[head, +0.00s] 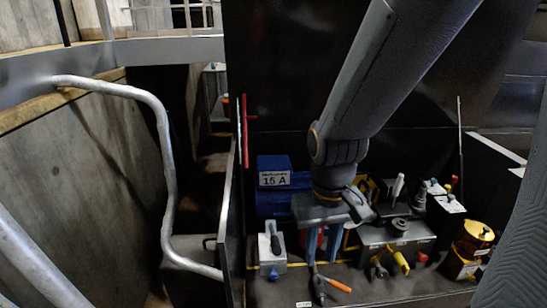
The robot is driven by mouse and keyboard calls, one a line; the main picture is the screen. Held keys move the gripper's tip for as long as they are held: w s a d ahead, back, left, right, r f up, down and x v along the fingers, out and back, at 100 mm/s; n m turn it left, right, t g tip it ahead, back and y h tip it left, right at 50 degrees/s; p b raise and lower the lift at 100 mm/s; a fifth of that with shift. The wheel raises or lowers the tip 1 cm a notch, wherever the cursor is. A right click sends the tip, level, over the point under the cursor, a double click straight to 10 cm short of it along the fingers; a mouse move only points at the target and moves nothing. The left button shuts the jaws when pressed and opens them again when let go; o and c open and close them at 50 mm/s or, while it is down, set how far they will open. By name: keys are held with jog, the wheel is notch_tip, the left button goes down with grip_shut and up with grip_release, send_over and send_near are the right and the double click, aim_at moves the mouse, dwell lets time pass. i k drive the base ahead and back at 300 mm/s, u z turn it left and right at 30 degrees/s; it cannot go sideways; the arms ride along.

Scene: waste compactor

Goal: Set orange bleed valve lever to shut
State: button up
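An orange-handled lever (338,285) sits low in the middle of the head view, on the bench in front of the equipment. Its grey arm runs up and left from the orange grip, which points to the lower right. I take it as the bleed valve lever; its markings are too small to read. My gripper (324,243) points down above and behind the lever in the picture. Its two fingers look apart, with a red part showing between them. I see no contact with the orange grip, and the valve body is partly hidden behind my gripper.
A yellow lever (400,262) on a grey block stands right of my gripper, with a yellow-black device (472,245) further right. A silver handrail (165,170) bounds the far left.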

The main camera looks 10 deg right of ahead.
aim_at(337, 285)
jog(key=z, duration=0.05)
jog(key=k, duration=0.9)
jog(key=z, duration=0.65)
jog(key=i, duration=0.5)
jog(key=z, duration=0.05)
